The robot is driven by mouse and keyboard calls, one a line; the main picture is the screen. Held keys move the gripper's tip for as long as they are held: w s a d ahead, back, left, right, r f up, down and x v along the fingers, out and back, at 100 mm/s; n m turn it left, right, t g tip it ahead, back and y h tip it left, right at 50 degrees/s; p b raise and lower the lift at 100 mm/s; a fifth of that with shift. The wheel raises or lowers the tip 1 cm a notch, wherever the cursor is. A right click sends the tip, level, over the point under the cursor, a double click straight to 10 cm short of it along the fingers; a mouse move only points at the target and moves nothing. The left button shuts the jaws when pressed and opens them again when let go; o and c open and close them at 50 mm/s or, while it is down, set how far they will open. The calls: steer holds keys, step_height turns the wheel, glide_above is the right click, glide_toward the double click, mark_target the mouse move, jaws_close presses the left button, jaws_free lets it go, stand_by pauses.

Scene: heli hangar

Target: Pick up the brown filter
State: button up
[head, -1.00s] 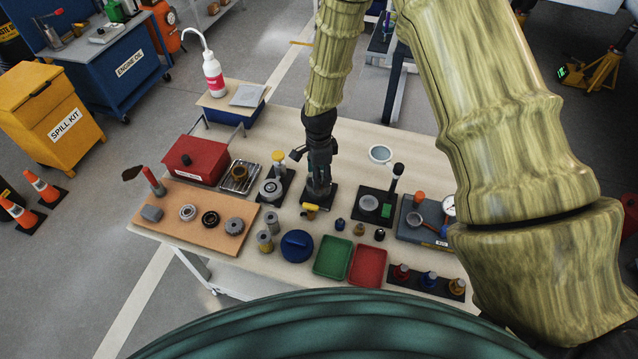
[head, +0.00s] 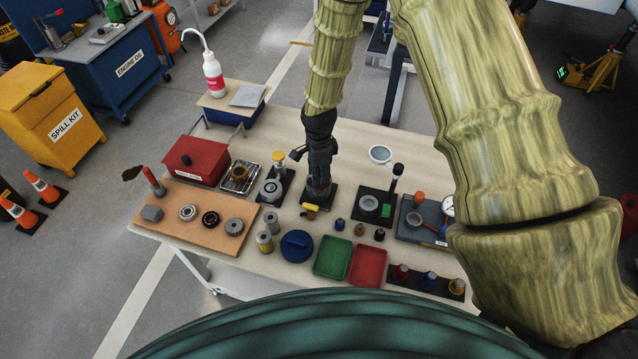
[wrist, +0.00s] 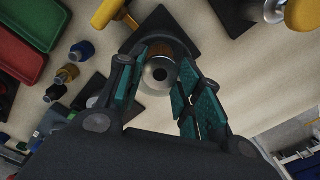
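In the wrist view, a brown part with a rounded silver end (wrist: 160,73) stands between the two fingers of my gripper (wrist: 163,80), over a black square base with a yellow handle. The fingers lie close on both sides; I cannot tell whether they touch it. In the head view my gripper (head: 318,180) points down at that base, behind the yellow handle (head: 310,208), and hides the part. Another brown, ring-shaped piece (head: 239,173) lies in a wire-like metal tray to the left. I cannot tell for sure which brown piece is the filter.
Left of my gripper stand a grey round part (head: 271,189) and a red box (head: 196,160). Right of it are a black stand (head: 376,205) and a gauge block. In front are a blue disc (head: 297,246), a green tray (head: 332,258) and a red tray (head: 367,267).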

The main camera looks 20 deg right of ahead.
steer(key=shift+r+p, duration=1.9)
steer(key=shift+r, duration=1.1)
